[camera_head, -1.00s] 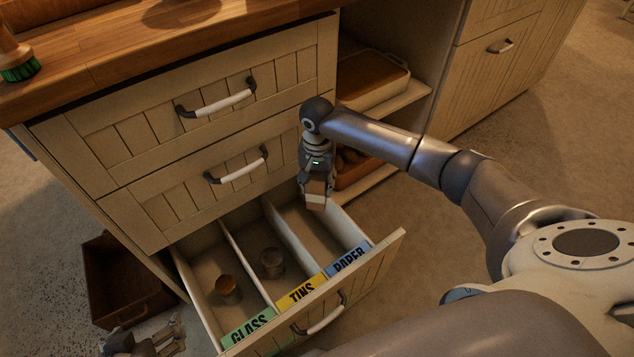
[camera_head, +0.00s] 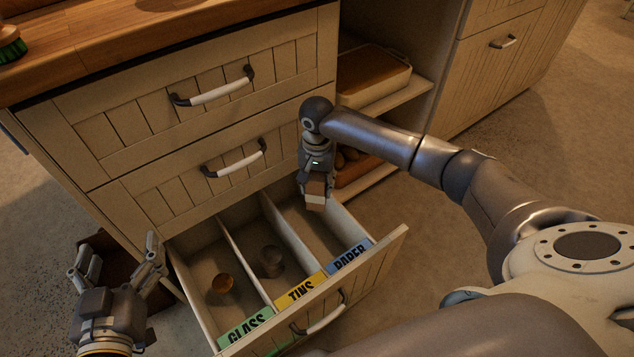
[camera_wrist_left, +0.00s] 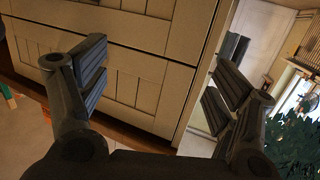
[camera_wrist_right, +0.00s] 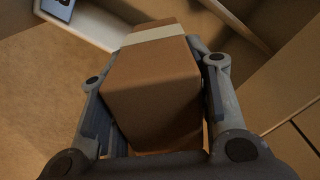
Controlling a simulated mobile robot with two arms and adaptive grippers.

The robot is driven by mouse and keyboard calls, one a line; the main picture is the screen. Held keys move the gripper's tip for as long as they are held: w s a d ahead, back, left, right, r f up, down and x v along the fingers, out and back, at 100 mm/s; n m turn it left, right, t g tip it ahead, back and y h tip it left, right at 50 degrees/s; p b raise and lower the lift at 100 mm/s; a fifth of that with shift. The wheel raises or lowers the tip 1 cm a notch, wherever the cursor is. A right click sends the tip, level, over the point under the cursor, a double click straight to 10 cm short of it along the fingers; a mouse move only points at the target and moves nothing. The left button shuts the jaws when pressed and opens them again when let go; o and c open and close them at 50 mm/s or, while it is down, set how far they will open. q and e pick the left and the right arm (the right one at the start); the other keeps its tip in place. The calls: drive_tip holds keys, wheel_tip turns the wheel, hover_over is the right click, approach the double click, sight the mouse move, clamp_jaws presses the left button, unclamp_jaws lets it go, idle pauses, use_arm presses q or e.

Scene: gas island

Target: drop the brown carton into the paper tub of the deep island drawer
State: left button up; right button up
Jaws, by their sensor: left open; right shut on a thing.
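The brown carton (camera_head: 315,196) is held in my right gripper (camera_head: 316,188), above the back part of the paper tub. The right wrist view shows the carton (camera_wrist_right: 155,85) with a pale tape band, between both fingers. The deep island drawer (camera_head: 370,270) is pulled open. Its paper tub (camera_head: 335,232) has a blue PAPER label (camera_head: 350,255) and looks empty where visible. My left gripper (camera_head: 119,256) is open and empty, left of the drawer. The left wrist view shows its spread fingers (camera_wrist_left: 158,82) before the cabinet front.
The tins tub (camera_head: 295,290) holds a can (camera_head: 271,260). The glass tub (camera_head: 240,325) holds an amber jar (camera_head: 222,284). A brown crate (camera_head: 112,250) stands on the floor behind my left gripper. Open shelves (camera_head: 405,100) with trays are right of the drawers.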

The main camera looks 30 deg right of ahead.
use_arm(q)
drive_tip(key=shift+w+d+r+t, duration=0.15)
drive_tip(key=shift+r+t, duration=0.35)
drive_tip(key=shift+r, duration=0.3)
use_arm(e)
drive_tip(key=shift+f, duration=0.1)
drive_tip(key=o, duration=1)
wheel_tip(320, 180, up, 12)
drive_tip(key=shift+s+f, duration=0.1)
